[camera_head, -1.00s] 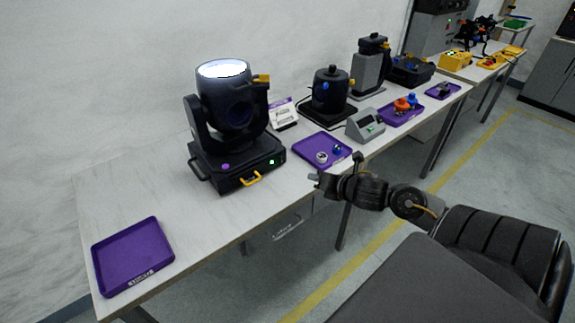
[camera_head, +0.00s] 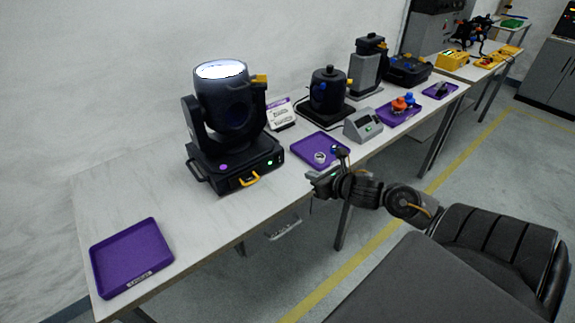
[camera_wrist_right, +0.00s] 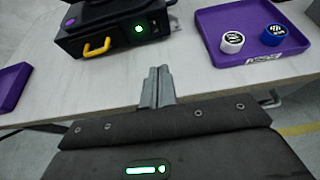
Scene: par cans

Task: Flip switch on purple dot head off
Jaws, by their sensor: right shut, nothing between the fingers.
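The moving head with the purple dot (camera_head: 223,167) stands on the table, its black base (camera_head: 237,172) facing the front edge. A green light (camera_head: 270,162) glows on its front face, right of a yellow handle (camera_head: 250,180). The right wrist view also shows the base front (camera_wrist_right: 115,35), the green-lit spot (camera_wrist_right: 138,29) and the yellow handle (camera_wrist_right: 97,47). My right gripper (camera_head: 314,178) is shut and empty by the table's front edge, right of the base and apart from it. Its closed fingers (camera_wrist_right: 157,72) point toward the table in the wrist view. My left gripper is not in view.
A purple tray (camera_head: 304,160) with a white and a blue cap lies right of the head. An empty purple tray (camera_head: 107,270) lies at the near left. A grey box (camera_head: 362,126) and a black device (camera_head: 326,95) stand farther right.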

